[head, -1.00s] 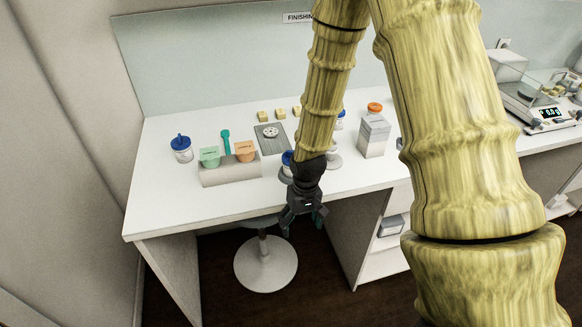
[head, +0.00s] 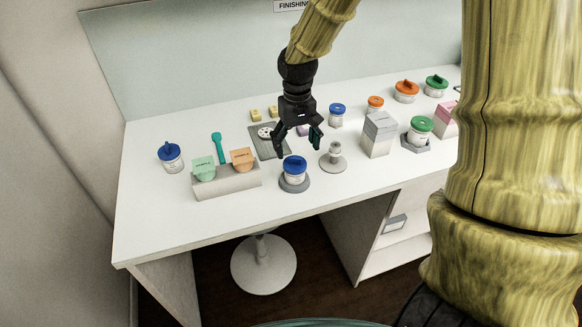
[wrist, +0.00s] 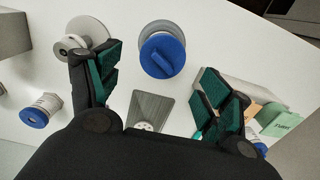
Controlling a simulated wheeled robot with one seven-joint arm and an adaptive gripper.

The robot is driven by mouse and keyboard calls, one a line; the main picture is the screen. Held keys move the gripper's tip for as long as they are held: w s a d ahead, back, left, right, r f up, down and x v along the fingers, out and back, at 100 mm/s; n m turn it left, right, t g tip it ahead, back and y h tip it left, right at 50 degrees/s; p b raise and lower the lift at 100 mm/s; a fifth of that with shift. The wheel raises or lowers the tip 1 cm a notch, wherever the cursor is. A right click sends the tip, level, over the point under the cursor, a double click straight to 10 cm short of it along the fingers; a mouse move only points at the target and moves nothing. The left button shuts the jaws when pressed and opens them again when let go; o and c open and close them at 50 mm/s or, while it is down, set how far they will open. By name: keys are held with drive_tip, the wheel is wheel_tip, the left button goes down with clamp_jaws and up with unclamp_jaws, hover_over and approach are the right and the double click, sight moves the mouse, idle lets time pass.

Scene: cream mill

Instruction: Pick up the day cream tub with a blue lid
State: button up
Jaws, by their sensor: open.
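Three white tubs with blue lids stand on the white table; I cannot read their labels. One tub (head: 295,170) stands upright on a round grey base near the front edge; it also shows in the wrist view (wrist: 162,54). Another tub (head: 171,157) is at the far left, mostly behind a finger in the wrist view. A smaller-looking tub (head: 337,116) stands farther back; it also shows in the wrist view (wrist: 40,110). My gripper (head: 298,146) is open and empty, above and just behind the front tub, with its fingers pointing down.
A grey holder (head: 227,180) with green and orange cards stands left of the front tub. A small pedestal (head: 334,158) is close on its right, then a grey-white box (head: 379,137). Orange- and green-lidded tubs (head: 406,92) (head: 421,128) stand farther right. A stool (head: 263,265) is below the table's front edge.

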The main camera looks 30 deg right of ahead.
sight(298, 158)
drive_tip(key=shift+w, duration=0.15)
drive_tip(key=shift+a+f, duration=0.1)
drive_tip(key=shift+f, duration=0.2)
drive_tip(key=f, duration=0.2)
drive_tip(key=f+p, duration=0.1)
drive_tip(key=shift+s+d+f, duration=0.25)
drive_tip(key=shift+d+f, duration=0.1)
drive_tip(key=shift+f, duration=0.05)
drive_tip(key=shift+s+a+f, duration=0.1)
drive_tip(key=shift+a+f, duration=0.05)
drive_tip(key=shift+f, duration=0.35)
drive_tip(key=shift+a+f+p, duration=0.15)
drive_tip(key=shift+f+p, duration=0.3)
drive_tip(key=shift+f, duration=0.3)
drive_tip(key=shift+a+f+p, duration=0.15)
drive_tip(key=shift+f+p, duration=0.3)
drive_tip(key=shift+f, duration=0.3)
drive_tip(key=shift+w+f, duration=0.2)
drive_tip(key=shift+f, duration=0.7)
drive_tip(key=c, duration=1.4)
